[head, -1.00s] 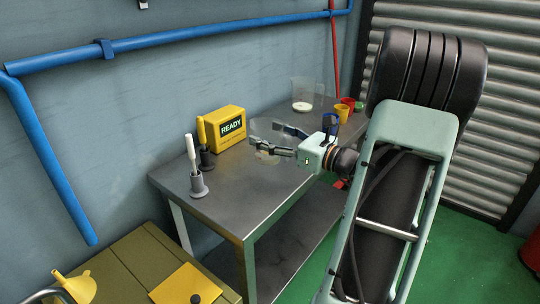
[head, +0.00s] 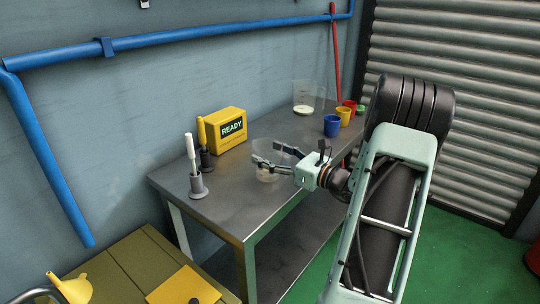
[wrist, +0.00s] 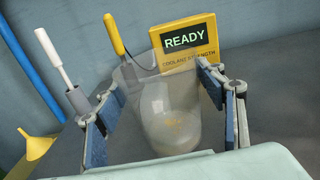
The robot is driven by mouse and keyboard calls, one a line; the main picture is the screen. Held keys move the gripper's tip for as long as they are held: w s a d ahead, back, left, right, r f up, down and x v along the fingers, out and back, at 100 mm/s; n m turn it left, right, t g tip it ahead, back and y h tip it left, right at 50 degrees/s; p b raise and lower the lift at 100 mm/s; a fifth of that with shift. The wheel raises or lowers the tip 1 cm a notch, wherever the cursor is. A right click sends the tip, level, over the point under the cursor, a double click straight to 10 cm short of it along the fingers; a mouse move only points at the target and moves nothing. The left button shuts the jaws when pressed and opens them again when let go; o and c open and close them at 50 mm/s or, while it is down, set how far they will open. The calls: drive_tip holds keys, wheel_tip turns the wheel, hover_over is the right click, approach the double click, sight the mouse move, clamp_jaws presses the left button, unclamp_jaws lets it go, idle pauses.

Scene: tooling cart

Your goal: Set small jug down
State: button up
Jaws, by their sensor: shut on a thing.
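The small jug (head: 267,173) is clear, with a little pale content low inside. It stands about upright over the middle of the grey metal table (head: 233,205); I cannot tell whether its base touches the top. My gripper (head: 271,160) is shut on the jug from the right, one finger on each side. In the wrist view the jug (wrist: 172,115) sits between the blue-padded fingers of my gripper (wrist: 165,105), its open mouth toward the yellow READY box (wrist: 186,42).
A larger clear jug (head: 304,97) and blue (head: 331,126), yellow (head: 343,116) and red (head: 349,105) cups stand at the back right. The table's front is clear.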

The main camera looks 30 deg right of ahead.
sight(290, 161)
drive_tip(key=shift+f, duration=0.15)
drive_tip(key=o, duration=1.5)
drive_tip(key=shift+c, duration=0.2)
drive_tip(key=shift+s+r, duration=0.15)
drive_tip(key=shift+r, duration=0.05)
drive_tip(key=p+v, duration=0.1)
drive_tip(key=v, duration=1)
drive_tip(key=shift+s+d+p, duration=0.15)
drive_tip(key=shift+s+p, duration=0.15)
